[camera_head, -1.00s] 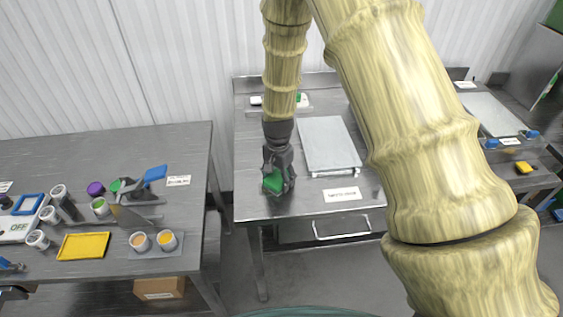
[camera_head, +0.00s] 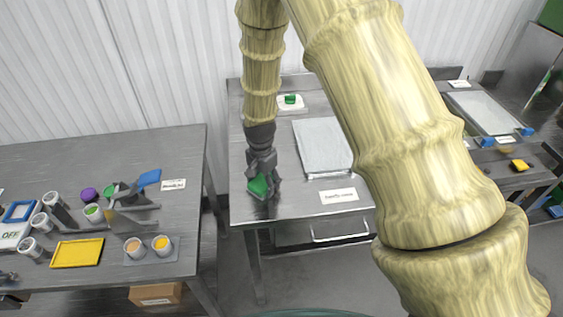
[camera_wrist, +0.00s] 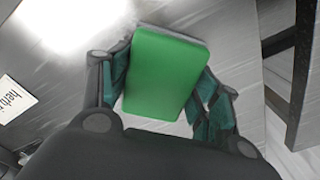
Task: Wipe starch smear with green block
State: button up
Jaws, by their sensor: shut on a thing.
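My gripper (camera_head: 264,188) is over the left part of the middle steel table and is shut on the green block (camera_head: 257,186). In the wrist view the green block (camera_wrist: 165,72) sits between the dark green finger pads, its broad face towards the camera. The block is low over the steel top; I cannot tell whether it touches. I cannot make out a starch smear; a bright white patch at the upper left of the wrist view may be glare.
The middle table (camera_head: 292,205) also bears a pale metal tray (camera_head: 323,147), a label card (camera_head: 338,195) and, behind, a small white dish (camera_head: 283,104) with a green item (camera_head: 291,98). A cluttered table (camera_head: 185,225) stands left across a gap.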

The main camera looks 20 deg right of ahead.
jog(key=shift+s+d, duration=0.2)
jog(key=shift+d, duration=0.55)
jog(key=shift+s+d, duration=0.2)
jog(key=shift+d, duration=0.55)
jog(key=shift+s+d, duration=0.2)
jog(key=shift+d, duration=0.55)
jog(key=shift+d+r+p, duration=0.1)
jog(key=shift+r+p, duration=0.3)
jog(key=shift+p, duration=0.15)
jog(key=shift+r+p, duration=2.3)
jog(key=shift+r, duration=1.6)
jog(key=shift+s+f, duration=0.1)
